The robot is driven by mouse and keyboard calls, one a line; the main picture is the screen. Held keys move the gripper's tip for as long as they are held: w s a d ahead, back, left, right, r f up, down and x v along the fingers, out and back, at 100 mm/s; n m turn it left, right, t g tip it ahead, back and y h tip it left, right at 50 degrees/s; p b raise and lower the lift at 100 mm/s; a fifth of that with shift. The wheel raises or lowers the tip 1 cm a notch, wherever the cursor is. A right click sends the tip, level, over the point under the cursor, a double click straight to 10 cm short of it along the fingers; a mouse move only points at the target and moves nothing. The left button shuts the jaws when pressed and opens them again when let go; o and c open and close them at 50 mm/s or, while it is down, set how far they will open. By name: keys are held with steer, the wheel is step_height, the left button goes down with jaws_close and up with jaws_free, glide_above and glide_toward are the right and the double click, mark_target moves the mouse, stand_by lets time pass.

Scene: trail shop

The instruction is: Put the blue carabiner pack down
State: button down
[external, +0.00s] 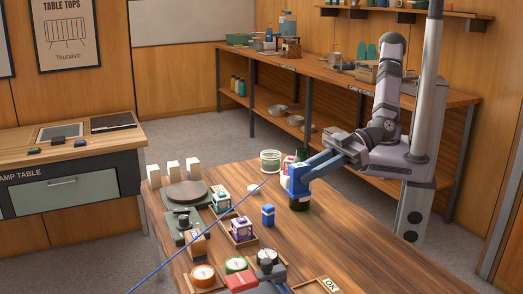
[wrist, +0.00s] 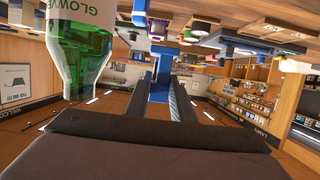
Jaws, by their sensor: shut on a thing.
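My gripper (external: 308,172) reaches out low over the wooden table from the right and is shut on the blue carabiner pack (external: 297,183). The pack also shows between the fingers in the wrist view (wrist: 159,80). In the external view it is upright, with a dark green thing (external: 300,204) directly beneath it. I cannot tell whether the pack touches that thing or the tabletop. A green bottle with a white label (wrist: 85,60) is close beside the gripper in the wrist view, which is turned upside down.
A small blue box (external: 268,215) stands on the table (external: 335,240) left of the gripper. Wooden trays with purple (external: 241,229) and teal (external: 221,202) packs lie farther left. A green-rimmed tub (external: 270,161) stands behind. The table's right side is mostly clear.

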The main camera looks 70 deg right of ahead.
steer(key=shift+w+a+r+n+g+y+p, duration=1.8)
steer(key=shift+w+a+r+n+g, duration=1.6)
steer(key=shift+w+a+r, duration=1.6)
steer(key=w+d+f+n+g+p, duration=0.2)
steer(key=w+d+f+g, duration=0.2)
steer(key=w+d+f, duration=0.4)
steer(key=shift+y, duration=0.3)
steer(key=shift+w+a+f, duration=0.1)
steer(key=shift+a+f, duration=0.15)
steer(key=shift+f, duration=1.5)
steer(key=shift+s+a+f, duration=0.1)
steer(key=shift+a+f, duration=0.15)
steer(key=shift+f, duration=1.45)
steer(key=shift+w+a+f, duration=0.1)
steer(key=shift+a+f, duration=0.15)
steer(key=shift+f, duration=1.5)
steer(key=shift+f, duration=0.15)
steer(key=c, duration=1.5)
jaws_free()
steer(key=shift+c, duration=0.2)
